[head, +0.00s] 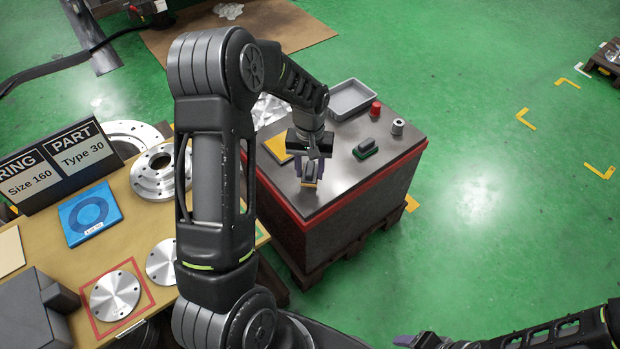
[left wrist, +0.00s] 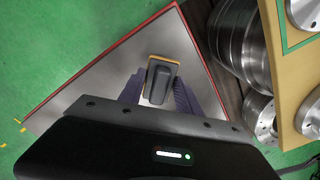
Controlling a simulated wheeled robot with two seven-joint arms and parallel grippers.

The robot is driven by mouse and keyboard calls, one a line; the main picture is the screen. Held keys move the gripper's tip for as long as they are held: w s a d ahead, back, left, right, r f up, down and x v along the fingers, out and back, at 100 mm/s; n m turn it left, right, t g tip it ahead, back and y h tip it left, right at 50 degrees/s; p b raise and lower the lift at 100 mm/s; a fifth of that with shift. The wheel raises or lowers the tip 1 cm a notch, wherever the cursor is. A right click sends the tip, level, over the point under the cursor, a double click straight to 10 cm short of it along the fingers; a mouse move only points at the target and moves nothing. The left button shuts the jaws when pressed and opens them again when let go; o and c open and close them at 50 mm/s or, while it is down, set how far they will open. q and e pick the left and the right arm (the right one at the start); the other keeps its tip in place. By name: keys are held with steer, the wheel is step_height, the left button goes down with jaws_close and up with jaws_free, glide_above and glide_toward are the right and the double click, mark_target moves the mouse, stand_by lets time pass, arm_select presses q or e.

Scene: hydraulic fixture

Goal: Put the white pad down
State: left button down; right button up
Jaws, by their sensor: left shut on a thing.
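My left gripper (head: 310,180) points down over the grey-topped cart (head: 337,178). It is shut on a small dark-handled block (head: 309,173) with a pale or yellowish edge at its bottom. In the left wrist view the block (left wrist: 160,80) sits between the purple fingers, and its rim looks orange rather than white. Whether its underside touches the cart top I cannot tell. A similar dark-handled block with a green base (head: 366,149) stands to the right on the cart. My right gripper (head: 415,340) is partly seen at the bottom edge; its jaws are unclear.
On the cart stand a grey tray (head: 352,98), a red-topped piece (head: 375,109), a small metal cylinder (head: 397,127) and a yellow patch (head: 272,149). The cart's front right top is clear. A workbench (head: 130,262) with metal flanges and a sign is on the left.

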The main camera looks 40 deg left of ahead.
mark_target(310, 177)
arm_select(q)
steer(key=shift+f, duration=1.85)
steer(key=shift+f+b, duration=0.15)
steer(key=shift+b, duration=0.25)
steer(key=c, duration=0.8)
jaws_free()
steer(key=shift+c, duration=0.2)
steer(key=shift+r, duration=0.3)
step_height(310, 177, up, 12)
steer(key=shift+f+p, duration=0.1)
steer(key=shift+p, duration=0.75)
